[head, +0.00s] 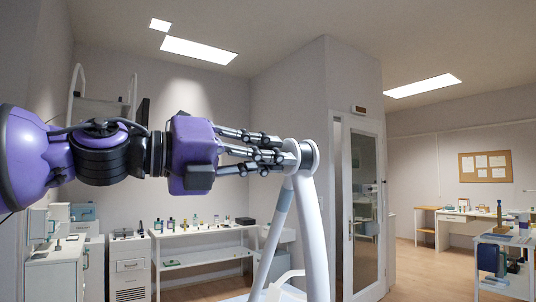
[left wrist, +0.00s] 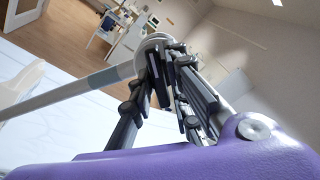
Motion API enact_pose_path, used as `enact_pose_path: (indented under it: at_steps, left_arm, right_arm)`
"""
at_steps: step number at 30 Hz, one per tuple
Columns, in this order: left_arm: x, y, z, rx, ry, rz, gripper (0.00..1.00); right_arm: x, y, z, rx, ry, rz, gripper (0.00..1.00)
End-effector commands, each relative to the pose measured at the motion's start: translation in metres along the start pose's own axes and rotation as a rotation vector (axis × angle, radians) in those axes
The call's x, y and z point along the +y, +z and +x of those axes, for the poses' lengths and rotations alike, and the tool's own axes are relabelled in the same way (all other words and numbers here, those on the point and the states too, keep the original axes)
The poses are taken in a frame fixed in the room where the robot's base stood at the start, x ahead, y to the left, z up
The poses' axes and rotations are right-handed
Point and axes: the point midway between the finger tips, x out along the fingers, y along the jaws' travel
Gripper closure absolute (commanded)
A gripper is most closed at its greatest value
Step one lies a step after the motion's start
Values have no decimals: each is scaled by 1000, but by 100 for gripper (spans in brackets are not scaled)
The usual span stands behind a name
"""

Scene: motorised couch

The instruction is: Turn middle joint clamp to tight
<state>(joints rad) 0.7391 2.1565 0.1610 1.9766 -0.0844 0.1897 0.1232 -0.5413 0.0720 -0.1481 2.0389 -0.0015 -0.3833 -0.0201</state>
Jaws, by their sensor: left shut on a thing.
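The middle joint clamp (head: 309,157) is a round light-grey knob with a dark ring, at the top where two white tubes meet. My left gripper (head: 276,156) reaches it from the left with its dark, jointed fingers closed on the clamp's near side. In the left wrist view the fingers (left wrist: 170,75) converge at the rounded joint housing (left wrist: 154,42), and they hide much of the clamp. Its exact turn angle cannot be read. My right gripper is in neither view.
The white support tube (head: 315,240) stands below the joint, with a thinner tube beside it. Open floor lies between.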

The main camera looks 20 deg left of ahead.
Motion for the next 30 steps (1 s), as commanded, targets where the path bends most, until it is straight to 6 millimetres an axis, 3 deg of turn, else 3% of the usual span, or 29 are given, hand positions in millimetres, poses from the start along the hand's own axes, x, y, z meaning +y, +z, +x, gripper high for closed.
enact_pose_path:
  at_steps: [9, 21, 30]
  left_arm:
    - [-4, 0, -1, 2, 1, -259, 100]
    - [-4, 0, 0, 2, 0, -543, 100]
    - [-4, 0, 0, 3, 1, -645, 100]
  right_arm:
    - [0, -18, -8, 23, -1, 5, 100]
    - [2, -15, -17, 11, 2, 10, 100]
    - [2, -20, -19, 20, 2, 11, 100]
